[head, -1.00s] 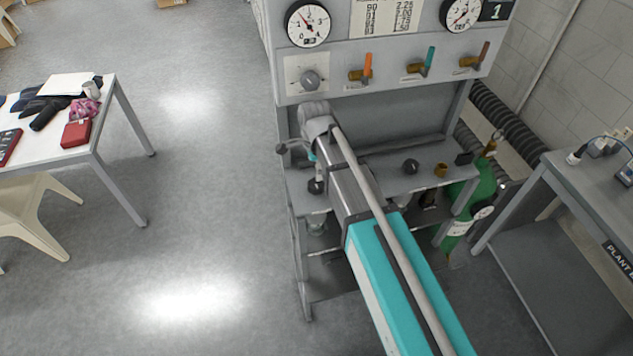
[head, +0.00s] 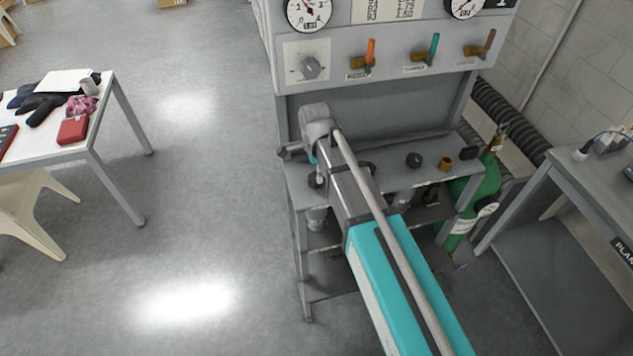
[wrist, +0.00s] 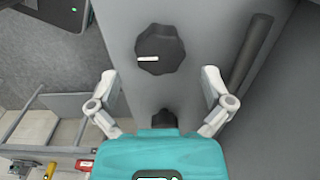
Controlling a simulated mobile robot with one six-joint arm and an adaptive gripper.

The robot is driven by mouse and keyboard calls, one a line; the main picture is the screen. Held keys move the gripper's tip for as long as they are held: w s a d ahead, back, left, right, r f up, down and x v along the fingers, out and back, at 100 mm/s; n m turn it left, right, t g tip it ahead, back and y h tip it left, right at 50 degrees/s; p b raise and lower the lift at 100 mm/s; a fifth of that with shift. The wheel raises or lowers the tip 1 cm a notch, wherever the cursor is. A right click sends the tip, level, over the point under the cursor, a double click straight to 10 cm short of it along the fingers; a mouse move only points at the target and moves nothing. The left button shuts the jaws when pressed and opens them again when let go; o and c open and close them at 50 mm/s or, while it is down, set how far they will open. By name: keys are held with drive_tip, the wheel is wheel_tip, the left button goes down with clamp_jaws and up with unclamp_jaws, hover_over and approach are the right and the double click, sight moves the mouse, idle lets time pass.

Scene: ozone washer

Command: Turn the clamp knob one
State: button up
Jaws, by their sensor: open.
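A dark, fluted round knob (wrist: 160,48) with a white pointer mark toward the left sits on a grey surface in the wrist view. My gripper (wrist: 160,84) is open and empty, its two pale fingers spread wide, below the knob in that picture. A second dark part (wrist: 163,117) shows between the fingers, partly hidden by the teal gripper body. In the head view a dark knob (head: 315,180) stands at the left end of the bench, close under my wrist. My arm hides part of the bench, and the fingers are hard to make out there. No knob label is readable.
Another dark knob (head: 414,160) and a brass fitting (head: 445,163) stand right of my arm. Open floor lies left.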

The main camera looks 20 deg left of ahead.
drive_tip(key=shift+f+b, duration=1.4)
drive_tip(key=shift+f, duration=0.35)
drive_tip(key=c, duration=1.1)
